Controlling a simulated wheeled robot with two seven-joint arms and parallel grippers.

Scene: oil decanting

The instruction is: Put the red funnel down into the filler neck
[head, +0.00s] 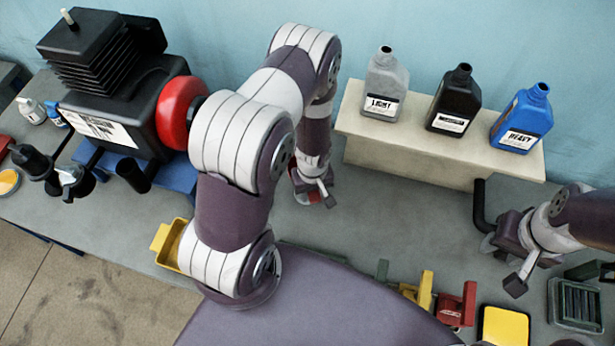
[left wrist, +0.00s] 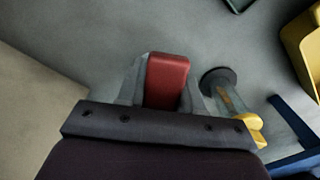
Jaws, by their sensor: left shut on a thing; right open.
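My left gripper (head: 315,196) is shut on a red piece (head: 314,197) low over the middle of the bench, right of the engine. In the left wrist view the piece is a red rounded block (left wrist: 167,80) between the two fingers; I take it for the red funnel's grip, its lower part being hidden. A short black tube (head: 132,175) stands out at the engine's front; I cannot tell whether it is the filler neck. My right gripper (head: 500,266) is open and empty over the bench at the right.
The black engine (head: 100,85) with a red disc stands at the left. A yellow tray (head: 168,245) is partly behind my left arm. Light (head: 386,85), black (head: 455,98) and blue (head: 522,118) bottles stand on a ledge. A dark disc (left wrist: 219,78) is near the left gripper.

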